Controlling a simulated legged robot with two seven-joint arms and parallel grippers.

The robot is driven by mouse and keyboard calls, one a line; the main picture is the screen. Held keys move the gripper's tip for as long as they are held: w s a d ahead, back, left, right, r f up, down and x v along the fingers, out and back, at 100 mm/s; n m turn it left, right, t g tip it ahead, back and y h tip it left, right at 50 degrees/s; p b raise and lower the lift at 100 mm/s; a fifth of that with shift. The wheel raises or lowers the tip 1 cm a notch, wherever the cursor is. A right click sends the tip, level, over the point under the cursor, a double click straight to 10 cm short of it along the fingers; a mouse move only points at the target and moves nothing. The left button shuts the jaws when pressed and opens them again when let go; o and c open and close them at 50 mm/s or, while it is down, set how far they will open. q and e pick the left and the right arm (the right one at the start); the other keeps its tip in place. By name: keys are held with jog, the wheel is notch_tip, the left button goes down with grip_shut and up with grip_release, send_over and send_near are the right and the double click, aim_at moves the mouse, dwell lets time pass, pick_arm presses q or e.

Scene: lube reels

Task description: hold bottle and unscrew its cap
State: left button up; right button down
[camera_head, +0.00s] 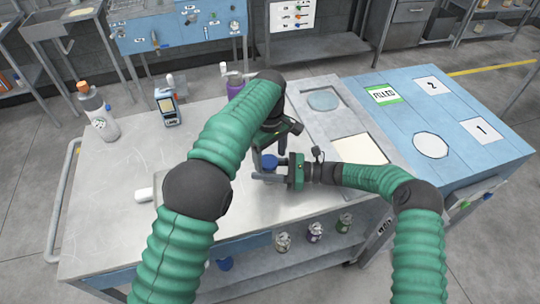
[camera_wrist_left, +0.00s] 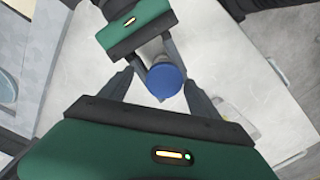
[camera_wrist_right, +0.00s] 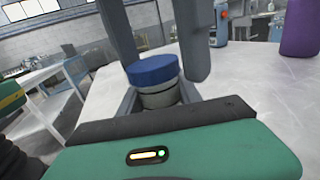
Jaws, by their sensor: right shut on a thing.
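A small bottle with a blue cap (camera_head: 269,161) is upright over the table's front part. Its blue cap (camera_wrist_right: 152,70) and pale grey body (camera_wrist_right: 160,97) show in the right wrist view; most of the body is hidden. My right gripper (camera_head: 268,171) is shut on the bottle just below the cap, coming in from the side. My left gripper (camera_head: 266,152) points down from above, open, with one finger on each side of the cap. The cap also shows between its spread fingers in the left wrist view (camera_wrist_left: 164,80). I see gaps between these fingers and the cap.
A white object (camera_head: 144,194) lies left. The blue side table (camera_head: 450,115) has marked spots.

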aim_at(269, 160)
jog(key=shift+f, duration=0.1)
pick_arm(q)
notch_tip(269, 160, up, 4)
jog(key=shift+a+r, duration=0.1)
jog(key=shift+a, duration=0.05)
pick_arm(e)
jog(key=shift+d, duration=0.1)
pick_arm(q)
jog(key=shift+o, duration=0.5)
jog(key=shift+r, duration=0.15)
jog(key=m, duration=0.2)
jog(key=r+m, duration=0.1)
jog(key=m, duration=0.3)
jog(key=shift+a+r+m, duration=0.15)
jog(key=shift+r+m, duration=0.1)
jog(key=shift+m, duration=0.05)
pick_arm(e)
jog(key=shift+w, duration=0.1)
pick_arm(q)
jog(key=m, duration=0.2)
jog(key=r+m, duration=0.1)
jog(key=m, duration=0.4)
jog(key=shift+s+r, duration=0.1)
jog(key=shift+r, duration=0.3)
jog(key=shift+f, duration=0.2)
notch_tip(269, 160, down, 8)
jog(key=shift+r, duration=0.25)
